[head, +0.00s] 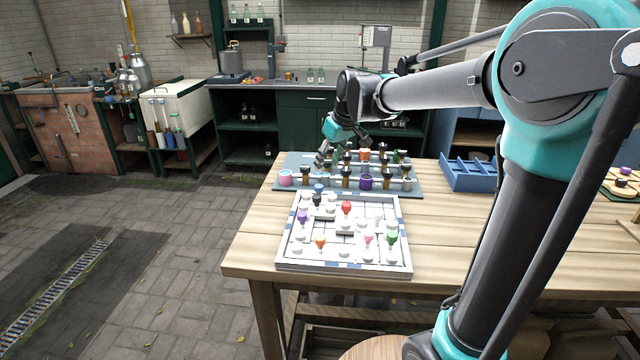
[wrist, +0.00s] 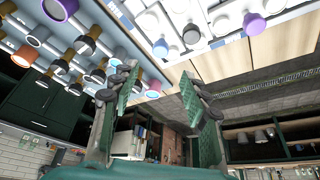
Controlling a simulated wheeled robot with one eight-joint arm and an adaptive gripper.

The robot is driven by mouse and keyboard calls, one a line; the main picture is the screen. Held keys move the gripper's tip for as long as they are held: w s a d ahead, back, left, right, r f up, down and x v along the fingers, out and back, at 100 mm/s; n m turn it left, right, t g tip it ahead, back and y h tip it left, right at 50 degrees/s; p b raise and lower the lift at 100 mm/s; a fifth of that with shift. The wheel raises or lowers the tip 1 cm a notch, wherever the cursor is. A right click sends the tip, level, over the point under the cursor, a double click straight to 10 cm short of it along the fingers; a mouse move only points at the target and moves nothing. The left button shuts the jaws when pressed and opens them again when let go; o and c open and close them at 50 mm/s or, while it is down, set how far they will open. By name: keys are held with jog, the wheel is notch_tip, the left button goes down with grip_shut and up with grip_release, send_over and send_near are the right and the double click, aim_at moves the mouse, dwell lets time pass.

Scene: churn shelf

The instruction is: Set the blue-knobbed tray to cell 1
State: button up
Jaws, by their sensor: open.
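The white gridded board (head: 345,268) lies on the wooden table. The blue knob (head: 318,188) of the blue-knobbed tray stands at the board's far left, just behind a black knob (head: 317,201); the tray under it is mostly hidden. In the wrist view the blue knob (wrist: 161,47) is near the top, beside the black one. My gripper (head: 324,160) is open and empty, above the left part of the grey-blue rack behind the board. Its two green fingers (wrist: 160,95) stand apart in the wrist view. I cannot tell which cell is cell 1.
Purple (head: 302,217), red (head: 346,208), orange (head: 320,242), pink (head: 368,240) and green (head: 392,238) knobs stand on the board. The rack (head: 420,190) holds several upright pieces close behind. A blue divided bin (head: 470,175) stands to the right. Bare table lies right of the board.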

aim_at(319, 186)
jog(key=x, duration=1)
jog(key=shift+c, duration=0.5)
grip_shut()
